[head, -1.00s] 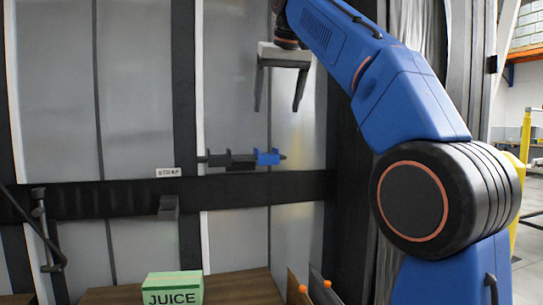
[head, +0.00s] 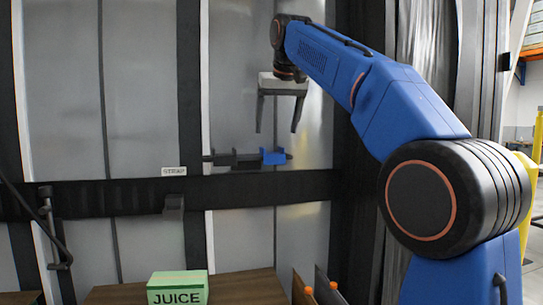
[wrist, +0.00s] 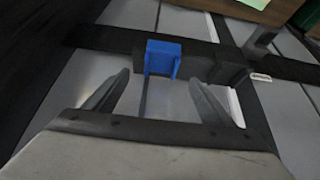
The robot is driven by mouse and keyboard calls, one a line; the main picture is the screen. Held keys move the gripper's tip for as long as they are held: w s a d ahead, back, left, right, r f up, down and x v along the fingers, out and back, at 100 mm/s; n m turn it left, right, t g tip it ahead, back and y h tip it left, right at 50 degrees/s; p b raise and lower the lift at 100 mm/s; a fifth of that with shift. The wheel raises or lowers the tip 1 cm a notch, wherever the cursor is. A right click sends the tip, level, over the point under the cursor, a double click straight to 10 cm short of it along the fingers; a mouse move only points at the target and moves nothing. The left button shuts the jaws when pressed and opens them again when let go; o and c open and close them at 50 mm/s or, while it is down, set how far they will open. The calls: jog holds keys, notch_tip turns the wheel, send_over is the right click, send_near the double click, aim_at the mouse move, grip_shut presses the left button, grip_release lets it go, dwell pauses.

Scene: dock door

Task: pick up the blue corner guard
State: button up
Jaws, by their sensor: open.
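The blue corner guard (head: 273,157) sits at the right end of a short row of guards on the wall, just above the black strap. In the wrist view the blue corner guard (wrist: 163,58) lies ahead, between the lines of the two fingers and beyond their tips. My gripper (head: 277,131) is open and empty, with its fingers pointing down, a little above the blue guard and apart from it. In the wrist view my gripper (wrist: 162,82) shows both fingers spread wide.
Black corner guards (head: 235,159) sit directly left of the blue one. A black strap (head: 110,197) crosses the wall below, with a STRAP label (head: 174,171). A green JUICE box (head: 178,288) stands on a wooden surface (head: 240,290) lower down.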

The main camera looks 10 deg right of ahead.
aim_at(272, 154)
jog(key=shift+a+x, duration=0.2)
jog(key=shift+x, duration=3.65)
jog(key=shift+r, duration=0.1)
jog(key=c, duration=1.2)
